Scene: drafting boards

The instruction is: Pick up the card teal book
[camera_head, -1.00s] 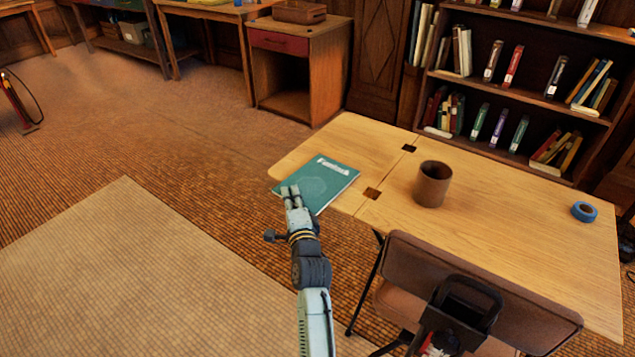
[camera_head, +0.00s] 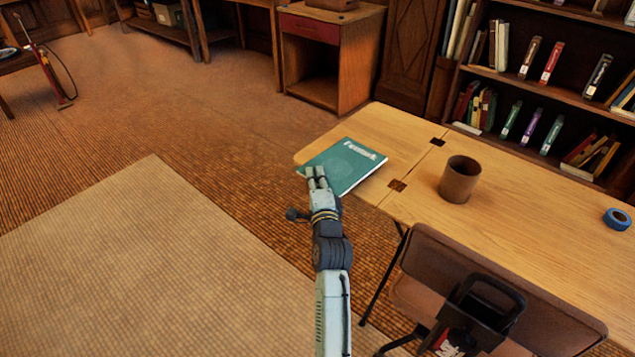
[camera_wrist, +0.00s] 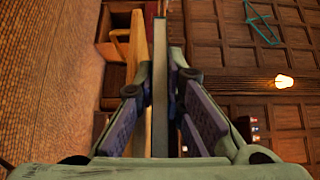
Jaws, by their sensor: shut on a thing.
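The teal book (camera_head: 350,165) has pale lettering on its cover. It lies at the left corner of the wooden table (camera_head: 520,235) in the head view, with its near edge at the table's edge. My gripper (camera_head: 317,174) is at that near edge. In the wrist view the book shows edge-on as a thin upright strip (camera_wrist: 160,95) between the two fingers of my gripper (camera_wrist: 161,100), which are shut on it. The head view does not clearly show whether the book is lifted off the table.
A brown cup (camera_head: 459,180) and a roll of blue tape (camera_head: 617,219) stand on the table. A brown chair (camera_head: 450,260) with a dark item on it is at the table's near side. A bookshelf (camera_head: 560,95) stands behind. Open floor lies to the left.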

